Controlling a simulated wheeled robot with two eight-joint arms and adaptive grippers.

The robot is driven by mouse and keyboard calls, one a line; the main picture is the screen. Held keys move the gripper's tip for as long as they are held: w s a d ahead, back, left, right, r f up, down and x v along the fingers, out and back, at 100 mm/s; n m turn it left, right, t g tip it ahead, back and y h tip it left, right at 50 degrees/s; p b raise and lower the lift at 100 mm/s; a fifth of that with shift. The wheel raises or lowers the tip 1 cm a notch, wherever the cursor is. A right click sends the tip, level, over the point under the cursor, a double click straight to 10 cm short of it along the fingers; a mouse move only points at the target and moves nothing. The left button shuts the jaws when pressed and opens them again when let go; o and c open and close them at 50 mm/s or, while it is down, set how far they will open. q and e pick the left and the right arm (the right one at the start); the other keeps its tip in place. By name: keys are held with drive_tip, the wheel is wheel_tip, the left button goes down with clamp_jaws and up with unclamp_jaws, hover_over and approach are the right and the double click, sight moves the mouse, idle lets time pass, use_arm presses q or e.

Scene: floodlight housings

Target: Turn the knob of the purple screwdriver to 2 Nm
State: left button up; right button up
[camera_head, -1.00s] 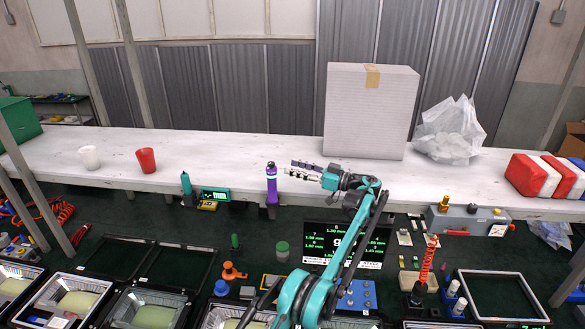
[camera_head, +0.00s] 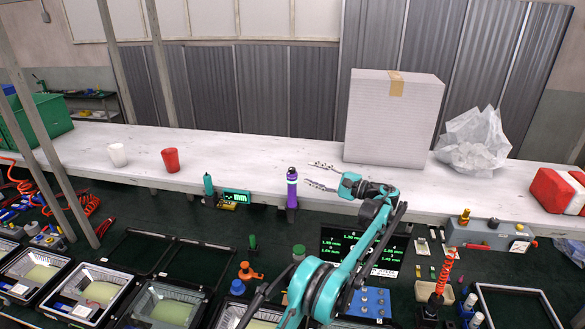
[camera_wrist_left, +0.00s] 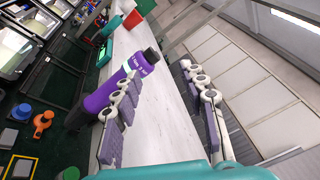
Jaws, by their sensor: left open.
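The purple screwdriver (camera_head: 292,192) stands upright at the front edge of the white table, with a pale band and a dark top. In the left wrist view the screwdriver (camera_wrist_left: 112,92) looks tilted, its black knob (camera_wrist_left: 152,54) at the upper end and small markings below it that I cannot read for certain. My left gripper (camera_head: 308,174) is open and empty just right of the screwdriver's upper part. In the wrist view one finger of my left gripper (camera_wrist_left: 160,72) overlaps the purple body. I cannot tell whether they touch. My right gripper is not in view.
A teal screwdriver (camera_head: 208,186) and a small display (camera_head: 237,196) stand to the left. Red (camera_head: 170,160) and white (camera_head: 118,155) cups are farther left. A big white box (camera_head: 393,120) and a clear bag (camera_head: 473,143) stand behind right. The tabletop behind the screwdriver is clear.

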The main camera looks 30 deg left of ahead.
sight(292, 168)
use_arm(q)
drive_tip(key=a+m+p, duration=0.1)
drive_tip(key=a+m, duration=0.1)
drive_tip(key=m, duration=0.2)
drive_tip(key=a+m+p, duration=0.1)
drive_tip(key=a+m, duration=0.2)
drive_tip(key=m, duration=0.1)
drive_tip(key=a+m+p, duration=0.1)
drive_tip(key=a+m, duration=0.2)
drive_tip(key=m, duration=0.2)
drive_tip(key=shift+s+r+t, duration=0.1)
drive_tip(key=shift+s+t, duration=0.15)
drive_tip(key=shift+t, duration=0.05)
clamp_jaws()
